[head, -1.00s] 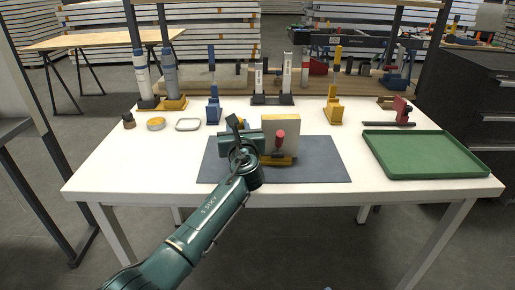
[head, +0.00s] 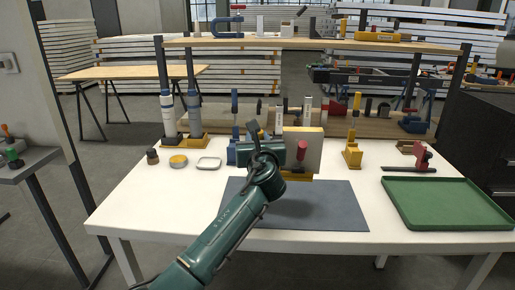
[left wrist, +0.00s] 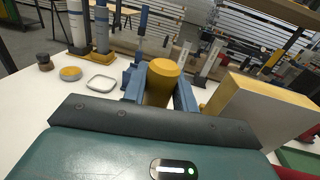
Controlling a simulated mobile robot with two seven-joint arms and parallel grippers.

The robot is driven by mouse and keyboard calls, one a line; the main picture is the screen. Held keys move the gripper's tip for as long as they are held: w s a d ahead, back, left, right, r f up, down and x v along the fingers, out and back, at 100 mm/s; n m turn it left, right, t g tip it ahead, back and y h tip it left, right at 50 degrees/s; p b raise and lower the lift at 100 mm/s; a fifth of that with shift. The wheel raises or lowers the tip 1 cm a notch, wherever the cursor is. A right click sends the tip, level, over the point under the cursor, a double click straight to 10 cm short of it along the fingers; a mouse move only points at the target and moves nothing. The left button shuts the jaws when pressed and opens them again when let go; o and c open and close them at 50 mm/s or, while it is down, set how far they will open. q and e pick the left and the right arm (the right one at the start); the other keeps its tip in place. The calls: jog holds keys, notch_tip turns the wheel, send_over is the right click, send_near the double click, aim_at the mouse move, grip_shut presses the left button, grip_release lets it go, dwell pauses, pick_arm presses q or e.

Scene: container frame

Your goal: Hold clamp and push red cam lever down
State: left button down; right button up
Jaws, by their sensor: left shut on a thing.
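My left gripper (head: 268,152) is shut on the clamp. In the left wrist view the clamp's yellow cylindrical end (left wrist: 161,82) sits between the two blue fingers. A pale block (head: 312,146) with a yellow edge stands to the right of the gripper, also in the left wrist view (left wrist: 262,112). The clamp's yellow lower part (head: 299,177) appears raised above the dark grey mat (head: 335,208), with a shadow below. Where clamp and block meet is partly hidden. My right gripper is not in view.
A green tray (head: 445,222) lies at the right of the white table. A yellow stand (head: 352,155), a red tool (head: 420,156) and blue stands are at the back.

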pick_arm(q)
jog(key=shift+r, duration=0.3)
jog(key=shift+f, duration=0.15)
jog(key=shift+f+b, duration=1.7)
jog(key=shift+f, duration=1.55)
jog(key=shift+f+b, duration=0.65)
jog(key=shift+f, duration=0.65)
jog(key=shift+f, duration=0.25)
